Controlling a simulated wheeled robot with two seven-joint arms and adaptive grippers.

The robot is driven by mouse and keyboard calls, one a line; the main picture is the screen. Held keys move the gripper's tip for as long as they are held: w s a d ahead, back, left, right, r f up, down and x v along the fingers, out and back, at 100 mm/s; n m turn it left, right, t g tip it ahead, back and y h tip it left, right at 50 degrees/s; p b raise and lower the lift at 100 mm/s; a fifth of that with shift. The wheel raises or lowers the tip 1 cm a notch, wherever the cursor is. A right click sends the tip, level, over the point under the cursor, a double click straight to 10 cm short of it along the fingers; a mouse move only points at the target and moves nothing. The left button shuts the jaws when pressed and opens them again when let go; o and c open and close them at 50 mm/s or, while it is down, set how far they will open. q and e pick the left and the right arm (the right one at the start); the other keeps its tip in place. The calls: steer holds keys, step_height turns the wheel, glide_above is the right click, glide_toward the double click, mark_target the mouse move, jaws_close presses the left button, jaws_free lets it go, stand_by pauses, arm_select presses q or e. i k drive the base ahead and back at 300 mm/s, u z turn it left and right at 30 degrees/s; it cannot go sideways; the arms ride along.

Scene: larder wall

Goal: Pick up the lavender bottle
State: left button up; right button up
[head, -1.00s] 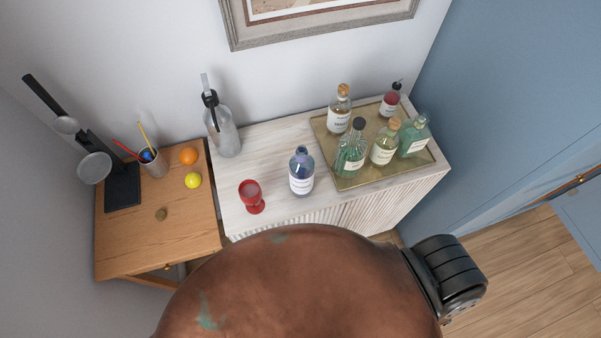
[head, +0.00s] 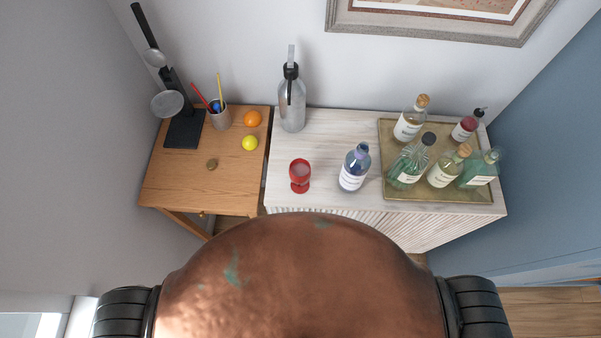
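The lavender bottle (head: 355,168) is a blue-violet glass bottle with a white label. It stands upright on the pale cabinet top (head: 325,130), near its front edge, between a red goblet (head: 300,175) and a brass-coloured tray (head: 393,133). It is apart from both, and nothing holds it. Neither of my grippers shows in the head view.
Several bottles crowd the tray, including a green ribbed one (head: 408,165). A grey siphon bottle (head: 292,103) stands at the back left of the cabinet. A wooden side table (head: 180,185) holds an orange (head: 252,118), a lemon (head: 250,143) and a pen cup (head: 219,117).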

mark_target(356, 167)
steer(key=z, duration=0.8)
steer(key=k, duration=0.85)
steer(key=u, duration=1.05)
